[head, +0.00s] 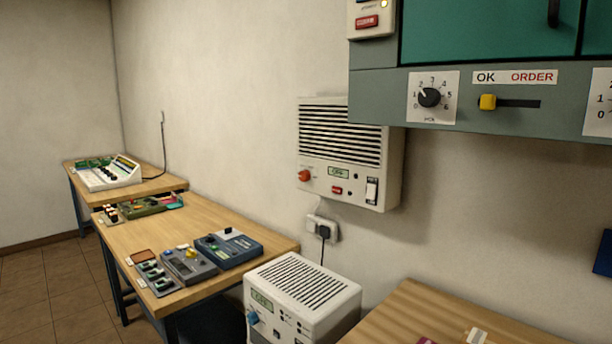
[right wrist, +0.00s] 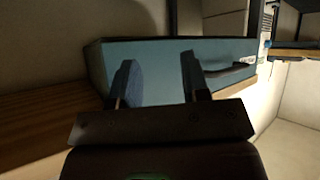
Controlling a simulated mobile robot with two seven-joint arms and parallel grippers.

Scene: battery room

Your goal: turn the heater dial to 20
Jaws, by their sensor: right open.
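A white vented unit on the wall (head: 340,140) shows in the head view, with a red-orange dial (head: 305,175) at its lower left and a small display beside it. A second white vented unit (head: 300,290) stands lower down, with a blue dial (head: 252,317) on its front. I cannot tell from labels which one is the heater; the dial scales are too small to read. My right gripper (right wrist: 157,70) is open and empty in the right wrist view, away from both dials. My left gripper is in neither view.
A teal box (right wrist: 150,60) lies beyond the right fingers. A grey panel (head: 385,95) with a numbered black dial (head: 429,97) and yellow slider (head: 487,102) overhangs at upper right. Wooden tables (head: 125,245) with several devices stand left; another table (head: 400,310) is at front right.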

